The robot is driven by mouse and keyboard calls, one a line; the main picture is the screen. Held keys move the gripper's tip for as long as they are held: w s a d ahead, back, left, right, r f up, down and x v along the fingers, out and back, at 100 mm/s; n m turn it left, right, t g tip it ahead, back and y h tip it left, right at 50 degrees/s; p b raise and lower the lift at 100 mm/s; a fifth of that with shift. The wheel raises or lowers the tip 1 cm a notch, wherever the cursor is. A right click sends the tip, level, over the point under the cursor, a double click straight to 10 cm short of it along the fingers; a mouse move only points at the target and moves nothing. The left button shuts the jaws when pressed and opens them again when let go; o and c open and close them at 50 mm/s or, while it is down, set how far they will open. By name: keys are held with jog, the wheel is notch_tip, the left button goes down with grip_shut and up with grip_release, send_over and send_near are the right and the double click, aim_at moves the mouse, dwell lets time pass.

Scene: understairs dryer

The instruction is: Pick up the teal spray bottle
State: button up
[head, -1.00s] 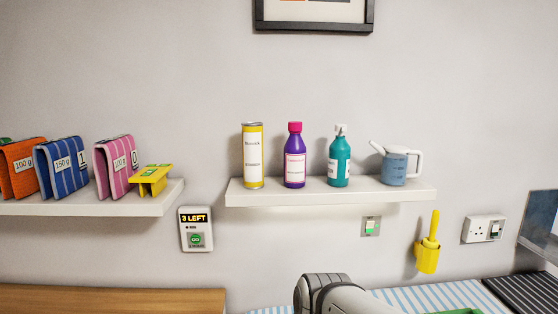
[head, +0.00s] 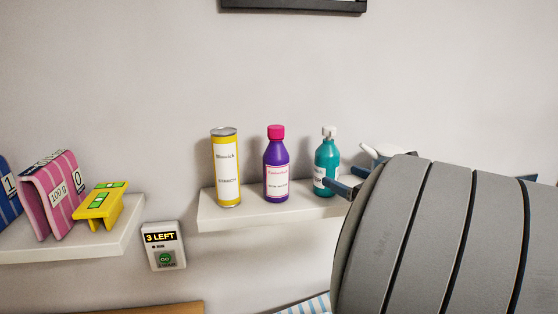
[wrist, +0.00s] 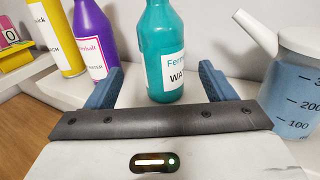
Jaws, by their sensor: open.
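The teal spray bottle (head: 327,160) stands upright on the white shelf (head: 260,214), with a white top and a white label. It also shows in the wrist view (wrist: 160,40), where its top is cut off by the frame edge. My gripper (wrist: 160,80) is open, with one blue finger on each side of the bottle's lower part.
A purple bottle (head: 276,168) and a yellow can (head: 226,170) stand left of the teal bottle. A blue jug (wrist: 294,95) with a white spout stands close on the right. A lower-left shelf (head: 100,243) holds bags and a yellow stand (head: 100,207).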

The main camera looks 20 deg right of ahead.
aim_at(336, 170)
jog(key=shift+w+a+r, duration=0.2)
jog(key=shift+w+a, duration=0.05)
jog(key=shift+w, duration=0.45)
jog(key=p+x, duration=0.2)
jog(key=x, duration=0.3)
jog(key=shift+w+d, duration=0.15)
jog(key=shift+w, duration=0.2)
jog(key=shift+c, duration=0.4)
jog(key=c, duration=1.2)
